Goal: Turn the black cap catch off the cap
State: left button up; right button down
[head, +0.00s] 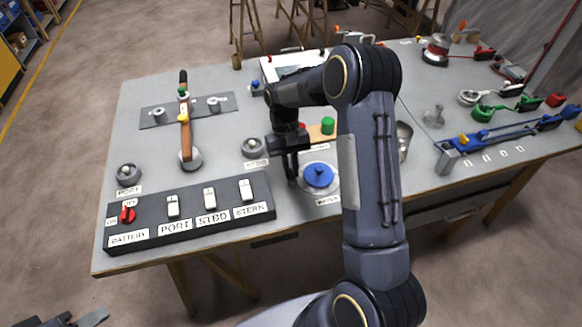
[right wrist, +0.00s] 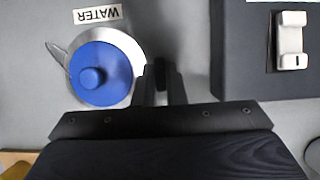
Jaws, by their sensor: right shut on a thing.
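The blue round cap (head: 318,175) with a raised knob sits on a pale metal ring at the front of the bench, by the WATER label. In the right wrist view the cap (right wrist: 101,74) is just left of my fingers. My right gripper (head: 292,174) points down beside the cap's left edge in the head view. In the right wrist view my right gripper (right wrist: 161,76) is shut on the small black cap catch (right wrist: 160,70) at the ring's edge. The fingers hide most of the catch.
A dark switch panel (head: 190,240) with white rockers and a red battery knob lies left of the gripper.

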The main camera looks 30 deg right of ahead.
jog(key=c, duration=1.5)
grip_release()
jog(key=shift+r, duration=0.1)
jog(key=v, duration=0.7)
jog(key=shift+w+r+b, duration=0.2)
jog(key=shift+r+b, duration=0.1)
